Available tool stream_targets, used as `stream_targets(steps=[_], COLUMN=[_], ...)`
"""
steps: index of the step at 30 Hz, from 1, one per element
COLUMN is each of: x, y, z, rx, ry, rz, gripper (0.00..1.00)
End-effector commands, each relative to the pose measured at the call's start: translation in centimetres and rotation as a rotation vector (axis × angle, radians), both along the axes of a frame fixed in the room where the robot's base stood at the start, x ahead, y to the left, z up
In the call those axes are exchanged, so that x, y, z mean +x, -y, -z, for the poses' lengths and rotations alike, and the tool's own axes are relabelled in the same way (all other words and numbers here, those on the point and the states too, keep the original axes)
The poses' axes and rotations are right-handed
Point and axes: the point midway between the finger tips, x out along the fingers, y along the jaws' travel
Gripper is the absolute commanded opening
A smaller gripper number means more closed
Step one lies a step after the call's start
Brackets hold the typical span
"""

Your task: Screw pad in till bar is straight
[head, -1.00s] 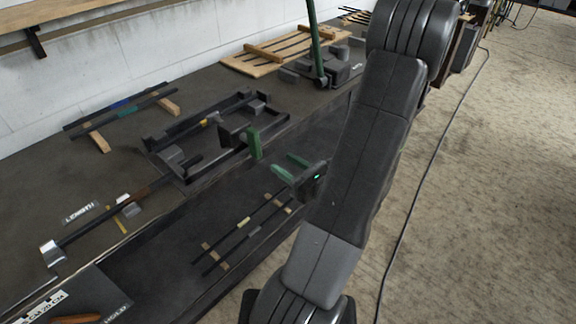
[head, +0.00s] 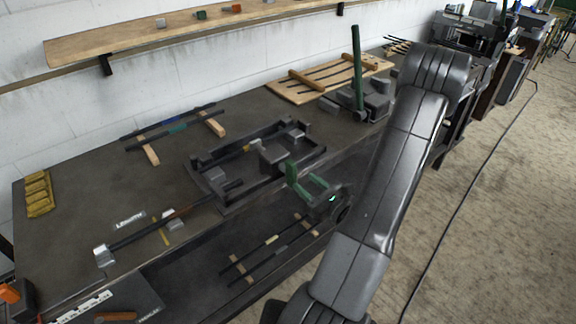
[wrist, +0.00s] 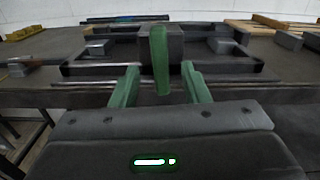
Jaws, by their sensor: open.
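The green pad (head: 291,172) stands upright on the front of a dark block in the black frame (head: 205,190) on the bench; it also shows in the wrist view (wrist: 159,60). A long dark bar (head: 150,232) with a brownish stretch runs from the frame to a silver block at the left; I cannot tell whether it is straight. My gripper (head: 304,188) has green fingers and is open at the bench's front edge, close to the pad. In the wrist view its fingertips (wrist: 159,76) are on either side of the pad with gaps; how deep the pad sits is unclear.
A green upright lever (head: 357,65) stands on a machine at the back right. Two rods on wooden strips (head: 150,155) lie behind the frame. More rods (head: 270,241) lie on the lower shelf. A wooden wall shelf (head: 200,32) runs above.

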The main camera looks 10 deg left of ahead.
Motion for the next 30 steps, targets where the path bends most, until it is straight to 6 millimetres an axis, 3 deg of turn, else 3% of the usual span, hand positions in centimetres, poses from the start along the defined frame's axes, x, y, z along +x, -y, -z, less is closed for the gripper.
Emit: stream_targets(steps=[15,29,30], x=[4.8,5.6,5.6], y=[-6.3,-7.2,-7.2], z=[-0.1,0.0,0.0], rx=[-0.001,0.001,0.001], ry=[-0.001,-0.001,-0.001], rz=[-0.003,0.0,0.0], gripper=[0.42,0.42,0.38])
